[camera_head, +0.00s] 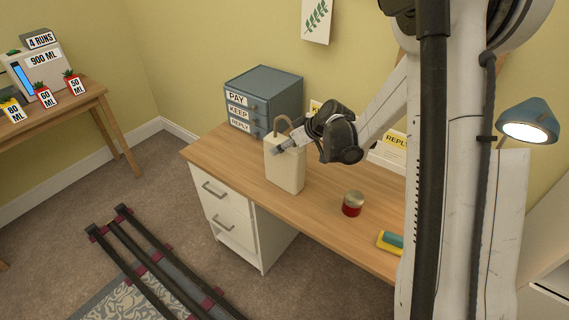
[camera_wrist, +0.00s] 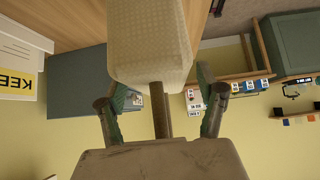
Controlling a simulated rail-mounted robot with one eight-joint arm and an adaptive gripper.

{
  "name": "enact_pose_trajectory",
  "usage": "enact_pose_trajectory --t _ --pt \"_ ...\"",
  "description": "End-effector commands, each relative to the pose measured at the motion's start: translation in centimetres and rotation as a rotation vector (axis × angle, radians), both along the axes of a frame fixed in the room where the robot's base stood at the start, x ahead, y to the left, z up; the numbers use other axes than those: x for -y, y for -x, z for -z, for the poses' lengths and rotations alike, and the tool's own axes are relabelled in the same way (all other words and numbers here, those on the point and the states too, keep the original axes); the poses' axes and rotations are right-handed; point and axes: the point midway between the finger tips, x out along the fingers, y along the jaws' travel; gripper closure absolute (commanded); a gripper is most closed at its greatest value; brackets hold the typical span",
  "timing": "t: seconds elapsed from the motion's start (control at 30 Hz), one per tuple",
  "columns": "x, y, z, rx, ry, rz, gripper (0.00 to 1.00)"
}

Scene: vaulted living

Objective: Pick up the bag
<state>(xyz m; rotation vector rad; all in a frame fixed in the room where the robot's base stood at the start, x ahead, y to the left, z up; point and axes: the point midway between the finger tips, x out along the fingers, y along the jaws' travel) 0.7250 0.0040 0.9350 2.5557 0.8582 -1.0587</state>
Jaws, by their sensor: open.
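The bag (camera_head: 285,170) is cream, tall and boxy, with a brown loop handle (camera_head: 281,122), and stands upright on the desk. My gripper (camera_head: 284,145) is at the top of the bag, by the handle. In the wrist view, which is upside down, the bag (camera_wrist: 150,45) lies just ahead of my gripper (camera_wrist: 160,97). Its two fingers are spread apart, with the brown handle (camera_wrist: 161,118) between them and a gap on each side. Part of the handle is hidden behind the gripper in the head view.
The wooden desk (camera_head: 322,214) also bears a blue-grey drawer unit (camera_head: 279,89) behind the bag, a red jar (camera_head: 352,206) and a yellow-and-teal item (camera_head: 390,241) to the right. A tray with a REPLY label (camera_head: 396,139) stands behind my arm. A desk lamp (camera_head: 528,120) is at far right.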

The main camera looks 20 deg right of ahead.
Motion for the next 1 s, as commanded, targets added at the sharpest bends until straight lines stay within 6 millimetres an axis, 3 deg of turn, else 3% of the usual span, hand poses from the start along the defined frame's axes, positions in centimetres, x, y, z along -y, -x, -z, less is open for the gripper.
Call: enact_pose_trajectory --t 0.3,0.8,1.0 --pt "-0.15 -0.19 0.28 0.000 -0.001 0.001 0.31" --pt "-0.16 -0.17 0.26 0.000 -0.001 0.001 0.98" --pt "-0.16 -0.18 0.24 0.000 -0.001 0.001 1.00"
